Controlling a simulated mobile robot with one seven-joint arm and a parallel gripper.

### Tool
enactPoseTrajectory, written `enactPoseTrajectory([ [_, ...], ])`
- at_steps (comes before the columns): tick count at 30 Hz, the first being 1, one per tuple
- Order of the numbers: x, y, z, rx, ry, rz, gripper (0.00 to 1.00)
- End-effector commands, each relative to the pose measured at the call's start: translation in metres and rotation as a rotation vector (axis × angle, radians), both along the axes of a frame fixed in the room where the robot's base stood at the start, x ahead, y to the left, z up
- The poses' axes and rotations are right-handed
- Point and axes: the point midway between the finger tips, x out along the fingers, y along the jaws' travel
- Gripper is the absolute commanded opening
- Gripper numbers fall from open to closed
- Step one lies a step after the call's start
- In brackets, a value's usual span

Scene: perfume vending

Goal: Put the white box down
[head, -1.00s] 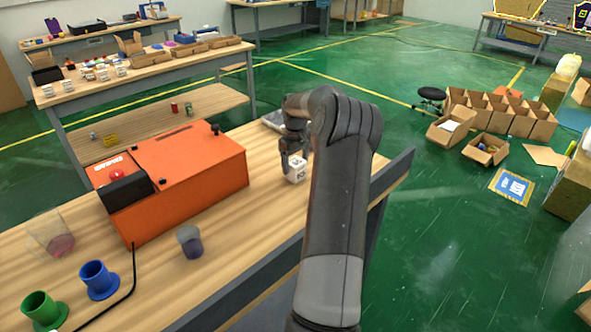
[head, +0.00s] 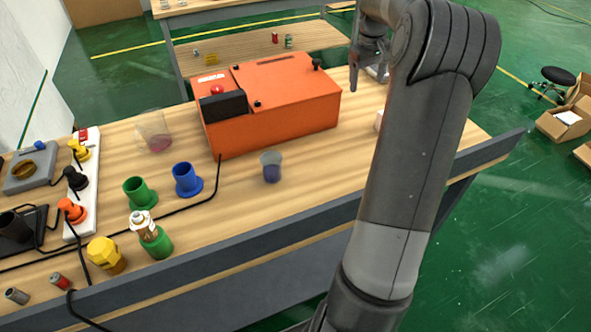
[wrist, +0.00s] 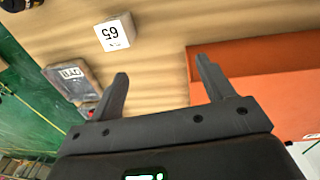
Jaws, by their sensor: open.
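The white box (wrist: 115,33) stands on the wooden table (wrist: 165,25), with a number printed on its face, in the upper part of the wrist view. In the head view only a sliver of the white box (head: 379,120) shows beside my arm; the rest is hidden. My gripper (wrist: 161,68) is open and empty, with its two fingers spread and the box beyond them, apart from both. In the head view my gripper (head: 366,72) hangs above the table, right of the orange machine.
The orange machine (head: 285,95) stands on the table. A dark labelled object (wrist: 72,82) lies near the table's edge.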

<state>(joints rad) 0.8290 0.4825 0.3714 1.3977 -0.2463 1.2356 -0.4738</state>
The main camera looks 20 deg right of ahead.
Motion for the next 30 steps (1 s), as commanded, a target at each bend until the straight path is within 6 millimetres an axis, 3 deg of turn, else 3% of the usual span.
enactPoseTrajectory([
  [1, -0.002, 0.027, 0.015, -0.022, -0.011, 0.012, 0.74],
  [6, -0.020, 0.103, 0.049, -0.069, -0.052, 0.026, 0.74],
  [15, -0.084, 0.215, 0.084, -0.108, -0.165, 0.025, 0.74],
  [23, -0.161, 0.286, 0.089, -0.082, -0.284, 0.009, 0.74],
  [30, -0.232, 0.330, 0.070, -0.001, -0.395, -0.008, 0.74],
])
